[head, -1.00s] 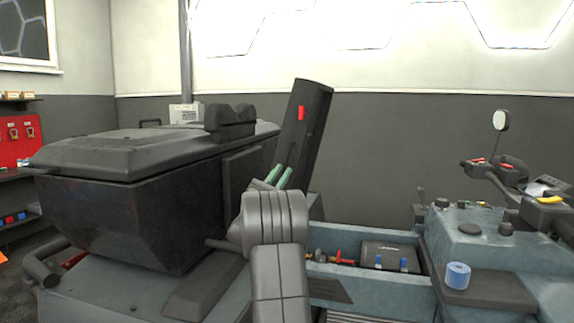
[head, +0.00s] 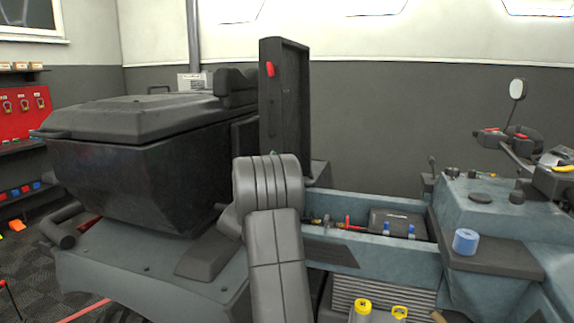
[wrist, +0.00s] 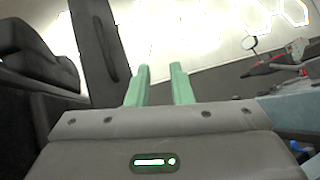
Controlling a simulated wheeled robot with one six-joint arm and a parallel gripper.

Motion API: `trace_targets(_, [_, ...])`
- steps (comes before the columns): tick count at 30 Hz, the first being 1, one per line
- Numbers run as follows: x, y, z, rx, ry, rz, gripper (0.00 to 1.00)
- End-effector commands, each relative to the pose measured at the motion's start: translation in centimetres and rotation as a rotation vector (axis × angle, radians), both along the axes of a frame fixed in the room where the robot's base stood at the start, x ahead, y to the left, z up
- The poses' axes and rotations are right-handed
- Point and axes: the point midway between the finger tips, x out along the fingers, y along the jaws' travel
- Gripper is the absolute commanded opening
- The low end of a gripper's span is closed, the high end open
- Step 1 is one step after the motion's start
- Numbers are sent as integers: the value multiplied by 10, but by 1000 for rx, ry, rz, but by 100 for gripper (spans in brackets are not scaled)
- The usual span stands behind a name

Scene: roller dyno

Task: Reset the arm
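My gripper (wrist: 160,82) shows in the wrist view as two pale green fingers with a clear gap between them and nothing held. In the head view my grey arm rises in the lower middle and hides nearly all of the gripper. A raised black lid panel (head: 284,110) with a red latch (head: 270,69) stands upright behind the arm. The panel also shows in the wrist view (wrist: 95,50), left of the fingers and apart from them.
An open bay holds a black battery (head: 398,222) with blue terminals. A blue tape roll (head: 466,241) sits on a dark ledge to its right. A large black hopper (head: 140,165) stands left of the arm. Yellow caps (head: 362,306) are at the bottom. A mirror (head: 517,89) rises at right.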

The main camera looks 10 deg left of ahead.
Motion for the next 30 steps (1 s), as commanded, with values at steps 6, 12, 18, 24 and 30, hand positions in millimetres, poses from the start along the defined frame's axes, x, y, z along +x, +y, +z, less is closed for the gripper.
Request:
trace_targets(6, [17,-14,20,2,-3,-2,20])
trace_targets(12, [42,-32,46,1,-2,-3,20])
trace_targets(18, [66,-49,69,0,-1,-1,20])
trace_targets(24, [81,-60,84,-1,2,-1,20])
trace_targets(30, [82,-66,84,15,-1,0,20])
